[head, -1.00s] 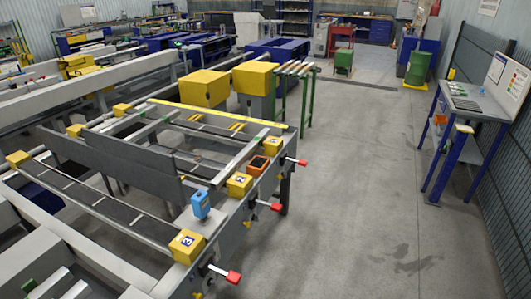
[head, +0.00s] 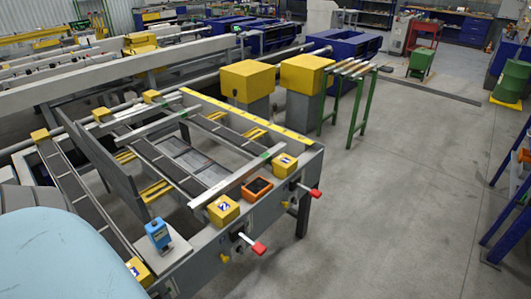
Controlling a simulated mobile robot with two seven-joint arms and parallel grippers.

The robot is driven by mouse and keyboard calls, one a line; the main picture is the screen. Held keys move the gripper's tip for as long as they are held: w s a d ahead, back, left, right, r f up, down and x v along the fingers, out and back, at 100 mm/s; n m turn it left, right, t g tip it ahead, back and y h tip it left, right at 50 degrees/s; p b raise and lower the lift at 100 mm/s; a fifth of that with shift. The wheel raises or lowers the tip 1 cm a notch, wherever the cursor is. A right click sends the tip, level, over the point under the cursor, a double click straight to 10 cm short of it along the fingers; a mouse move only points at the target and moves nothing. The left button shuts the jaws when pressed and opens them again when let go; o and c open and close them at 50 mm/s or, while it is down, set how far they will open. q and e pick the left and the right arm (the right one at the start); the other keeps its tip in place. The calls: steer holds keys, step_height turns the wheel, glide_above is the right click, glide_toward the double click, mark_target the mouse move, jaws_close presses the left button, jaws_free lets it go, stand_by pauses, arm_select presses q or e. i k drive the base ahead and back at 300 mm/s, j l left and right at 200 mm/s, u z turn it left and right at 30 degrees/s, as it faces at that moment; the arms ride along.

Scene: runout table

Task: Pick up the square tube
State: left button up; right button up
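The farther bar (head: 150,125) lies further left and back, also with a green mark. Either could be the square tube; I cannot tell which from here. Neither of my grippers is in view. A pale blue rounded part of my own arm covers the lower left corner and hides part of the table.
Yellow numbered blocks (head: 223,210), an orange-framed box (head: 257,189) and a blue device (head: 158,235) stand along the near edge. Red-tipped handles (head: 258,248) stick out there. A green-legged stand (head: 346,95) is behind. Open floor (head: 385,200) lies right; a blue-legged desk (head: 510,195) is at the right edge.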

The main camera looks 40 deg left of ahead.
mark_target(197, 204)
steer(key=i+u, duration=0.7)
steer(key=u, duration=0.2)
steer(key=i+l+u, duration=0.15)
steer(key=i+u, duration=0.3)
steer(key=i+j+u, duration=0.1)
steer(key=u, duration=0.4)
steer(key=i+u, duration=0.25)
steer(key=u, duration=0.25)
steer(key=i+u, duration=0.2)
steer(key=u, duration=0.25)
steer(key=l, duration=0.1)
